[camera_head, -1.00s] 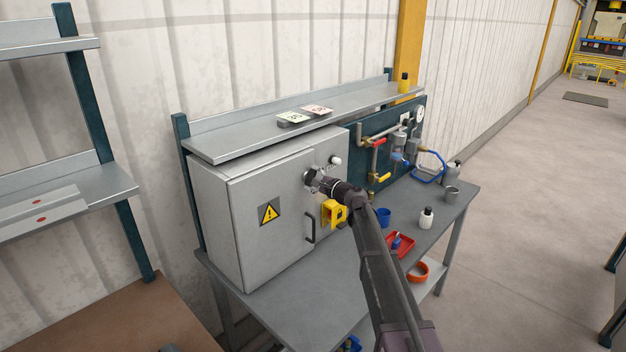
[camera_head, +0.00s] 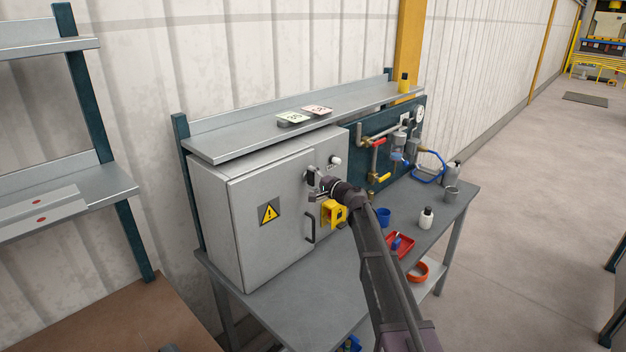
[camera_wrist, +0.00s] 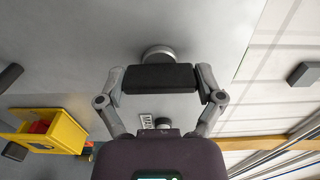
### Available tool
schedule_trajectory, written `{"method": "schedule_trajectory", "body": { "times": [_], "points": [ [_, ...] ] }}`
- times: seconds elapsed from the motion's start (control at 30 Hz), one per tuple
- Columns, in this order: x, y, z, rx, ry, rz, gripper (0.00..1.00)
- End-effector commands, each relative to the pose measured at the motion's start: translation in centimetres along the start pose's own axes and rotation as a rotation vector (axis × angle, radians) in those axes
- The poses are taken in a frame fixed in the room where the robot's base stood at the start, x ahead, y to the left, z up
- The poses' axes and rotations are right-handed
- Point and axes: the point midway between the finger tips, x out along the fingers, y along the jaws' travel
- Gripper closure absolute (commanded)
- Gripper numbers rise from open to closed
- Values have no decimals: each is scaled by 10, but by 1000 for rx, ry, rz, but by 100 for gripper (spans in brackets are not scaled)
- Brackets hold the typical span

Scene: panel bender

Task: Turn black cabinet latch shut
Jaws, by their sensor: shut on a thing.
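The grey cabinet (camera_head: 240,235) stands on the bench with its door shut and a yellow warning sign on it. In the wrist view the black latch (camera_wrist: 160,78) is a bar lying almost level across the picture, in front of a round grey base (camera_wrist: 157,52) on the cabinet face. My gripper (camera_wrist: 160,84) has one finger at each end of the bar and is shut on it. In the head view my gripper (camera_head: 318,180) is at the upper right of the cabinet front and mostly hides the latch.
A black door handle (camera_head: 310,228) and a yellow holder (camera_head: 333,213) are below my gripper. A light round knob (camera_head: 335,160) is close by at upper right. A shelf (camera_head: 250,131) overhangs the cabinet. A blue cup (camera_head: 383,216) and red tray (camera_head: 399,245) stand right of my arm.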

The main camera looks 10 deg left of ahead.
Motion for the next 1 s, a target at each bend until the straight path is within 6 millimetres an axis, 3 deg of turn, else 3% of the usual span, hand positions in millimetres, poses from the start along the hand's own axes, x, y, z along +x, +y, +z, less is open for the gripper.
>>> {"method": "schedule_trajectory", "body": {
  "times": [0.23,0.27,0.3,0.77,1.0],
  "points": [
    [0,1,2,-6,-5,3,62],
    [0,1,2,-6,-4,3,5],
    [0,1,2,-5,-4,2,0],
    [-1,0,0,-1,-1,1,0],
    [-17,0,1,-1,0,1,0]
  ]
}}
